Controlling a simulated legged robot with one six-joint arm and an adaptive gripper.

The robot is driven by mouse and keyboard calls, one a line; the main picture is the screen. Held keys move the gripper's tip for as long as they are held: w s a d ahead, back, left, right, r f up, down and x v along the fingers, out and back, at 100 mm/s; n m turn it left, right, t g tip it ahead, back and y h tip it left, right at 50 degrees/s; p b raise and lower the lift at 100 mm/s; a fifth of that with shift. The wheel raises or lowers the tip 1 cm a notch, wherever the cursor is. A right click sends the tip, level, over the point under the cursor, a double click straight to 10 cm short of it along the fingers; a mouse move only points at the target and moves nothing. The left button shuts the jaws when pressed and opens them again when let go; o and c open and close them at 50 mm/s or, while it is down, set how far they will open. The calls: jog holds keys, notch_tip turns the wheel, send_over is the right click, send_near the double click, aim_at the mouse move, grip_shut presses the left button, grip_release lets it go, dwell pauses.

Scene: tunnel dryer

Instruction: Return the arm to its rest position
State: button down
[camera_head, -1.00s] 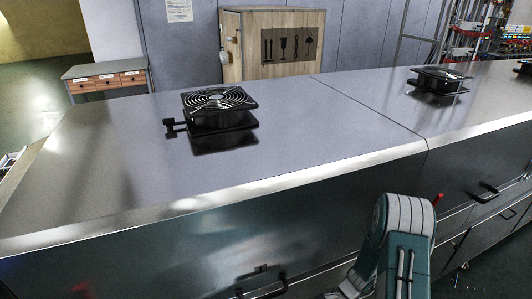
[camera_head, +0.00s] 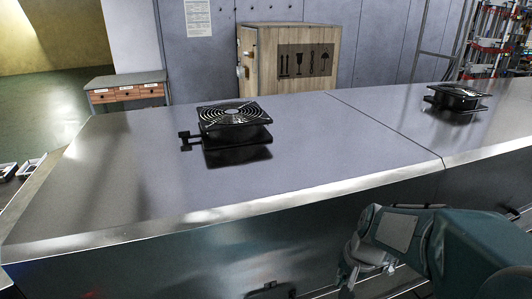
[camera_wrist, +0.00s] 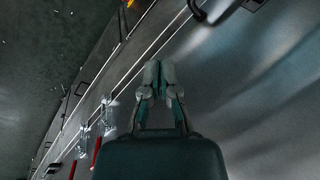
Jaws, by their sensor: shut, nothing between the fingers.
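My gripper (camera_wrist: 158,78) shows in the middle of the wrist view. Its two fingers are together, with nothing between them. In the head view my teal and grey arm is at the lower right, in front of the side of the steel dryer (camera_head: 330,165). There my gripper end (camera_head: 350,268) hangs at the left of the arm, below the dryer's top edge. The wrist view shows the dryer's metal side close behind the fingers. Whether the gripper touches it, I cannot tell.
A black fan (camera_head: 234,118) stands on the dryer top, and another fan (camera_head: 458,98) is farther right. A wooden crate (camera_head: 260,62) and a small drawer table (camera_head: 128,91) stand behind. Red handles (camera_wrist: 96,152) and a pipe-like black handle (camera_wrist: 195,10) stick out near the gripper.

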jog(key=s+a+r+n+t+h, duration=0.1)
jog(key=s+r+n+t, duration=0.3)
jog(key=s+r, duration=0.7)
jog(key=s+n+h, duration=0.1)
jog(key=s, duration=0.2)
jog(key=shift+a+r, duration=0.25)
jog(key=shift+w+a, duration=0.1)
jog(key=shift+a, duration=0.05)
